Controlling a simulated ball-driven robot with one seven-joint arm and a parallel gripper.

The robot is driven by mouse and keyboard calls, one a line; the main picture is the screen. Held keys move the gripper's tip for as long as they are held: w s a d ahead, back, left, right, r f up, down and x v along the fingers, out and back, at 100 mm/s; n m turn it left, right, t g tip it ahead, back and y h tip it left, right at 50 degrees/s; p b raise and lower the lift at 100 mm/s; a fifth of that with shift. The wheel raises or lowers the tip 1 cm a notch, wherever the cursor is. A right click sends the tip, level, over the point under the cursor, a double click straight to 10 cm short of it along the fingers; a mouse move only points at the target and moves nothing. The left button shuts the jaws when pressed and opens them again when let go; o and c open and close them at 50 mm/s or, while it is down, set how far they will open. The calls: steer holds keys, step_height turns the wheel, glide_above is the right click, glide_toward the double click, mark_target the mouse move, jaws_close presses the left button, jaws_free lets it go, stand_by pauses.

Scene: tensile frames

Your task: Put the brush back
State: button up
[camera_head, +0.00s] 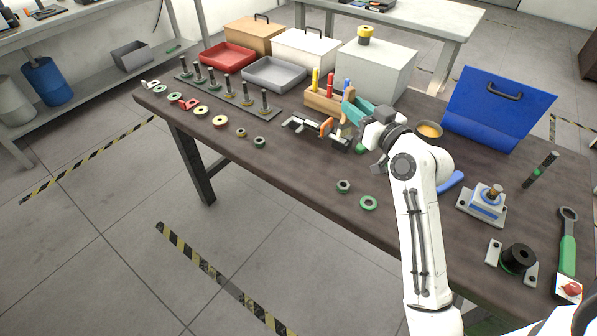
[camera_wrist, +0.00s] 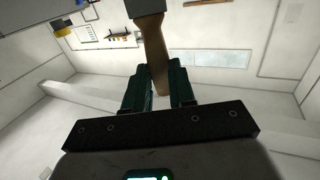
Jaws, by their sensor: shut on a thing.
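My gripper (camera_head: 354,108) is in the middle of the head view, with its teal fingers just right of a wooden tool holder (camera_head: 322,102). In the wrist view my gripper (camera_wrist: 159,88) is shut on the brush (camera_wrist: 152,42). The brush shows a tapered wooden handle between the fingers and a grey band at the top edge; its bristles are out of frame. The holder carries several tools with yellow, red and blue handles. I cannot tell whether the brush touches the holder.
A black and orange clamp (camera_head: 322,131) lies in front of the holder. A grey box (camera_head: 375,72) stands behind, and a small bowl (camera_head: 428,131) and a blue case (camera_head: 497,108) are to the right. Several rings and a rack of pegs (camera_head: 232,96) fill the left.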

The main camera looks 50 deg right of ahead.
steer(key=w+a+f+p, duration=0.3)
steer(key=w+a+f, duration=0.4)
steer(key=a+f, duration=0.4)
steer(key=shift+f, duration=0.75)
steer(key=shift+f, duration=0.2)
steer(key=o, duration=0.9)
steer(key=shift+r, duration=0.1)
